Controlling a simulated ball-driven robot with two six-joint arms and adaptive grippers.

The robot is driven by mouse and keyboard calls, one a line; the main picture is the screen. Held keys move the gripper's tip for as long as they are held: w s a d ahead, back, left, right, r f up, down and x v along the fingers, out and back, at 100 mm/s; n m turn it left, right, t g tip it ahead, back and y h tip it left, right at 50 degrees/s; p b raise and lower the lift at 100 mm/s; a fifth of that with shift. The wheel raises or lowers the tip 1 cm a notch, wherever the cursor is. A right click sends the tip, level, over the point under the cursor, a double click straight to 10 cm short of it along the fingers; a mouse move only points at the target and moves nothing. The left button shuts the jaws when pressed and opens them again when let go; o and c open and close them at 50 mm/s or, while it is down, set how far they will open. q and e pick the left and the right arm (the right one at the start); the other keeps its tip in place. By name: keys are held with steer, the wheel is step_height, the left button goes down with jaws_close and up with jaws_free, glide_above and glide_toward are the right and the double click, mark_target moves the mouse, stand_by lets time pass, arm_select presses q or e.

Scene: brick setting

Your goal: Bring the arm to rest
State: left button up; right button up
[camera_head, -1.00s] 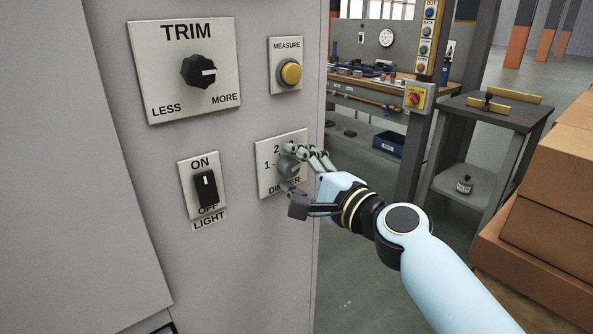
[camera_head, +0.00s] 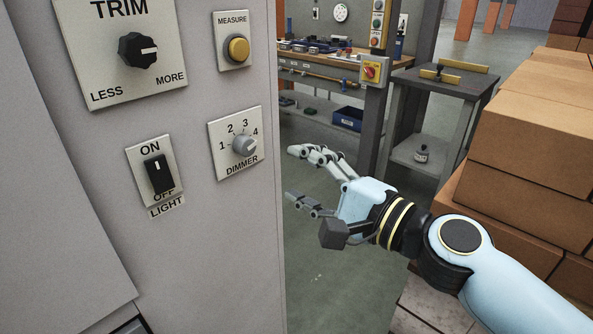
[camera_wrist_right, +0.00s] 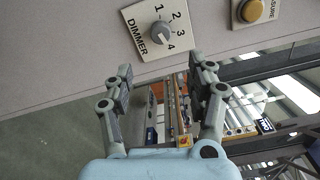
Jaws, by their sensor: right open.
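My right gripper (camera_head: 294,174) is open and empty, in the air to the right of the grey cabinet's edge. The dimmer knob (camera_head: 243,145) is grey and sits on its plate on the cabinet, left of the gripper and apart from it. Its pointer is toward the 4. In the right wrist view the gripper (camera_wrist_right: 164,80) shows its two fingers spread with nothing between them. The dimmer knob (camera_wrist_right: 160,33) is beyond the fingertips there. My left gripper is not in view.
The grey cabinet (camera_head: 225,270) also carries a trim knob (camera_head: 138,50), a yellow measure button (camera_head: 238,49) and a black light switch (camera_head: 158,175). Stacked cardboard boxes (camera_head: 530,130) stand close to my right arm. A workbench (camera_head: 320,80) and a small grey table (camera_head: 445,85) are farther back.

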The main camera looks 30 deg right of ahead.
stand_by(0.3)
step_height(320, 180, down, 22)
steer(key=s+d+n+g+h+b, duration=0.2)
steer(key=d+g+h+b, duration=0.1)
steer(key=g, duration=0.1)
steer(key=s+d+f+n+g+h, duration=0.1)
steer(key=s+f+n+g, duration=0.1)
steer(key=s+f, duration=0.5)
steer(key=s+d+f+n+g, duration=0.1)
steer(key=s+f+g, duration=0.2)
steer(key=f, duration=0.8)
steer(key=s+d+f+n+g+h, duration=0.1)
steer(key=s+f+n, duration=0.3)
steer(key=s, duration=0.6)
steer(key=s+d+f+n+g+h+b, duration=0.1)
steer(key=s+d+f+n+g, duration=0.1)
steer(key=s+f, duration=0.5)
steer(key=s+d+f+n+g+h, duration=0.1)
steer(key=s+f+n+g, duration=0.3)
steer(key=s, duration=0.9)
steer(key=d+f+n, duration=0.1)
steer(key=f+n, duration=0.1)
steer(key=shift+n+b, duration=0.3)
steer(key=shift+b, duration=0.05)
steer(key=shift+d, duration=0.1)
